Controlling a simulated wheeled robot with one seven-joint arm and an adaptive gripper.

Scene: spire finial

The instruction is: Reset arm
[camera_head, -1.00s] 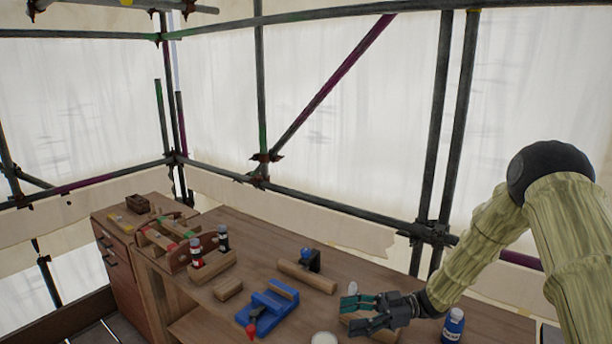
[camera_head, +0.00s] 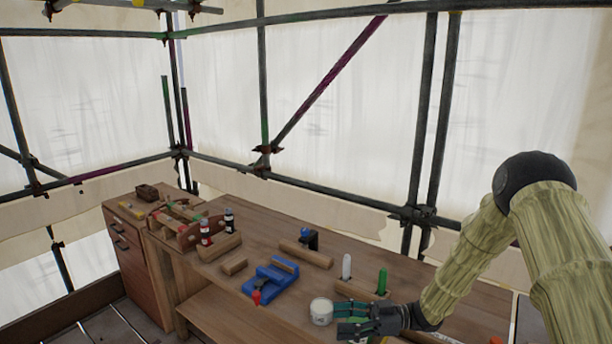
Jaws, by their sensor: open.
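My gripper (camera_head: 343,320) reaches in from the right, low over the front right of the wooden workbench (camera_head: 262,214). Its dark fingers point left and are spread apart. I see nothing held between them.
A blue vise (camera_head: 271,283) sits left of the tin. A wooden block (camera_head: 361,291) with a white and a green upright piece stands behind my gripper. A wooden cylinder (camera_head: 306,253), small bottles (camera_head: 229,220) and a tool caddy (camera_head: 181,229) are farther back. Scaffold poles (camera_head: 418,150) rise behind.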

